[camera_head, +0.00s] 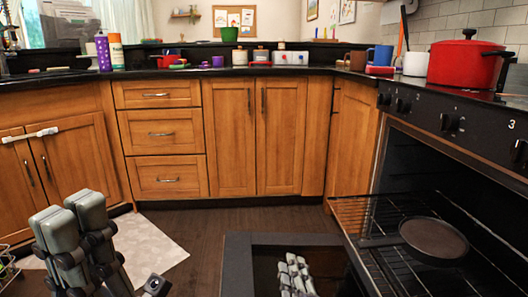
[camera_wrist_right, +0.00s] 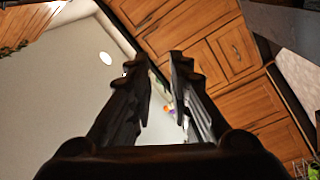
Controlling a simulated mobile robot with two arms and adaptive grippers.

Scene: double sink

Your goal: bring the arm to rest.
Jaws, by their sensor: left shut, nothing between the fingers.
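My left gripper (camera_head: 72,225) stands at the lower left of the head view, fingers pointing up and pressed together. Nothing is between its fingers. It is in front of the lower cabinets and apart from them. My right gripper (camera_wrist_right: 163,62) fills the middle of the right wrist view. Its two dark ridged fingers stand apart with an empty gap between them. A small grey gripper-like shape shows in the dark glass at the bottom of the head view. I cannot tell whether it is a reflection.
The oven door (camera_head: 240,265) is open at the bottom centre. A dark pan (camera_head: 434,238) sits on the oven rack (camera_head: 390,212). A red pot (camera_head: 466,62) stands on the stove at right. Wooden cabinets (camera_head: 252,135) line the back. Floor (camera_head: 225,215) before them is clear beside a pale mat (camera_head: 150,243).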

